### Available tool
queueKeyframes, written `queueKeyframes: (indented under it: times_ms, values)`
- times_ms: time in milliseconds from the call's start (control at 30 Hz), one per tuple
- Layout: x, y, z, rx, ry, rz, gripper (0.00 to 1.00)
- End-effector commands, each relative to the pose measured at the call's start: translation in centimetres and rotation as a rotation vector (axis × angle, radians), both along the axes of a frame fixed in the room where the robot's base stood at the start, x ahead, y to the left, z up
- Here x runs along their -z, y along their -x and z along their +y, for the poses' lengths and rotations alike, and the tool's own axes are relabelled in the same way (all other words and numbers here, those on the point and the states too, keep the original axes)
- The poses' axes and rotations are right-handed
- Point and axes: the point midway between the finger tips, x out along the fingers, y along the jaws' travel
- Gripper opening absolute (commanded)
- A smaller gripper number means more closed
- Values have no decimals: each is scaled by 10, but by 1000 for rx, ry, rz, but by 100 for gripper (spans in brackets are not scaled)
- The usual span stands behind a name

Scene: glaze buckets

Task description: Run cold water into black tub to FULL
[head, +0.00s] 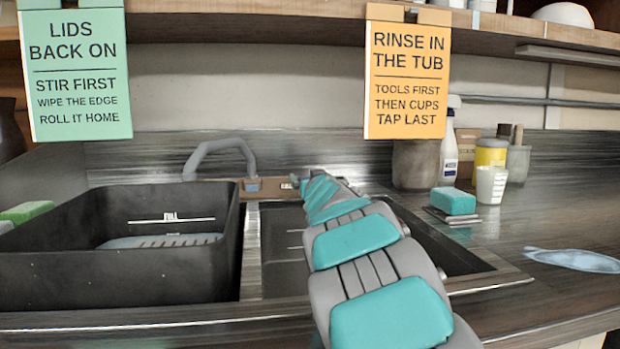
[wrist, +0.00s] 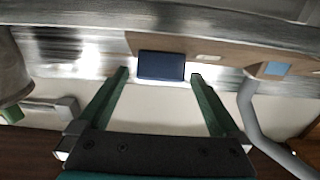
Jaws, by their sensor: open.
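The black tub (head: 110,270) stands at the left in the head view. A white FULL mark (head: 170,217) shows on its inner wall, and a pale slatted patch (head: 160,241) shows below it; I cannot tell whether this is water. A grey tap spout (head: 220,147) arches behind the tub; it also shows in the wrist view (wrist: 262,120). In the wrist view my gripper (wrist: 159,73) is open, its green fingers on either side of a dark blue block (wrist: 160,65) on the tap panel. Contact is unclear. My arm hides this block in the head view.
A light blue square (wrist: 277,68) sits on the brown panel near the spout. Right of the dark sink basin (head: 285,250) are a teal sponge (head: 453,201), a white cup (head: 491,184) and a spray bottle (head: 449,150).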

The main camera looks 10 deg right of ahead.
Motion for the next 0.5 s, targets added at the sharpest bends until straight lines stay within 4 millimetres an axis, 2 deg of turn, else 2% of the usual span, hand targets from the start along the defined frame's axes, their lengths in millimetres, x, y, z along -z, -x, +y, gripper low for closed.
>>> queueKeyframes:
  times_ms: [267,500]
  values:
    - [0,-2,0,0,0,-1,100]
    - [0,-1,0,0,0,0,73]
